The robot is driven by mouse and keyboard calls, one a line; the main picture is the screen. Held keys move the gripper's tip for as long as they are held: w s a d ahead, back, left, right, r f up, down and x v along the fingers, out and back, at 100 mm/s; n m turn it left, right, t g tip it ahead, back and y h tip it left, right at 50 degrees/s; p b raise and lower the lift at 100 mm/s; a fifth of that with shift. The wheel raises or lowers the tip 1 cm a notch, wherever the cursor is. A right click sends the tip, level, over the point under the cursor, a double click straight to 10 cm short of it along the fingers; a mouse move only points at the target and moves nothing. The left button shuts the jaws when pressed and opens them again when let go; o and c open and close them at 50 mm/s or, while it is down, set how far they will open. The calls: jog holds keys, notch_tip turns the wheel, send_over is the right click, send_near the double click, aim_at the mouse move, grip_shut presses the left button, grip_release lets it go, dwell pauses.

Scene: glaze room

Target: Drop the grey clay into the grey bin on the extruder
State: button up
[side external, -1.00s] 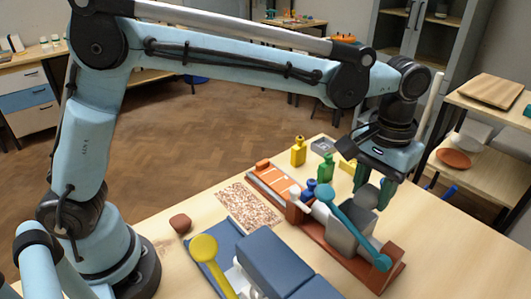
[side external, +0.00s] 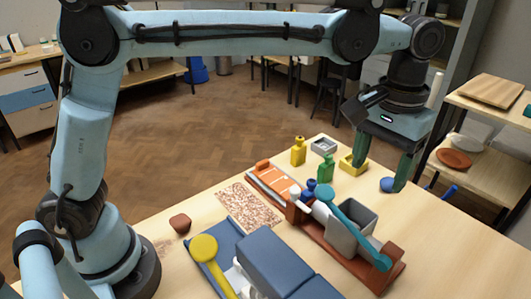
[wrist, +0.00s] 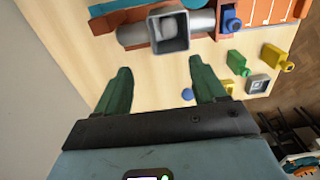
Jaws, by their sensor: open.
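The extruder (side external: 330,245) has a reddish-brown base, a grey barrel and a teal lever, and stands at the right of the table. Its square grey bin (side external: 354,222) is open at the top. In the wrist view a pale grey lump, which looks like the grey clay (wrist: 169,27), lies inside the bin (wrist: 185,44). In the side view the inside of the bin is too dark to show it. My gripper (side external: 378,178) is open and empty, its green fingers apart, raised beyond the bin. In the wrist view the gripper (wrist: 164,78) points at bare table, with the bin ahead.
A blue ball (side external: 387,185) lies near the right finger. Yellow (side external: 298,151) and green (side external: 325,169) bottles, a yellow block and a small grey box (side external: 323,146) stand behind the extruder. A blue press with a yellow lever (side external: 207,255) is in front. A brown lump (side external: 180,223) lies left.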

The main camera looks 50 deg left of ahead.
notch_tip(320, 180, up, 7)
dwell(0.3)
jog(key=shift+f, duration=0.1)
jog(key=s+a+f+t, duration=0.2)
jog(key=s+a+t, duration=0.1)
jog(key=a, duration=0.9)
jog(key=s+a+f+t, duration=0.4)
jog(key=s+a+f, duration=0.4)
jog(key=a+f, duration=0.2)
jog(key=shift+s+a, duration=0.3)
jog(key=shift+a, duration=0.15)
